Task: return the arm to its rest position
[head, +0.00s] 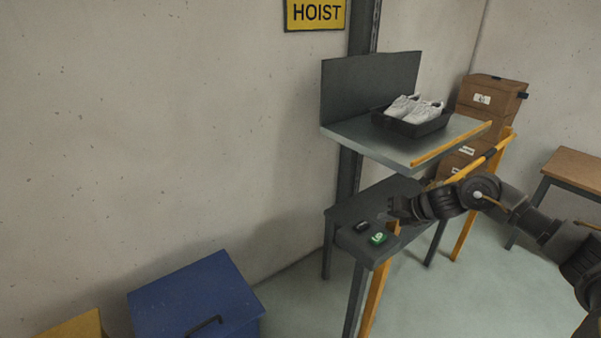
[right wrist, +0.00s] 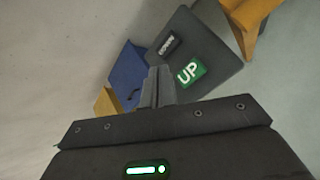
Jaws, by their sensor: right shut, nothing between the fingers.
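My right arm comes in from the right in the head view. Its gripper (head: 394,210) is over the lower grey shelf (head: 350,212) of the hoist stand, close to the green button (head: 379,238). In the right wrist view the gripper (right wrist: 158,72) has its fingers together with nothing between them. That view shows the green button marked UP (right wrist: 191,72) just right of the fingertips, and a dark button (right wrist: 167,45) above it. The fingers look apart from both buttons, though the exact gap is hard to tell. My left gripper is in neither view.
The raised hoist platform (head: 368,145) holds a dark tray (head: 428,128) with white shoes (head: 414,108). Yellow posts (head: 376,300) stand beside the arm. Cardboard boxes (head: 491,96) and a wooden-topped table (head: 575,168) are behind. A blue bin (head: 195,290) stands at lower left.

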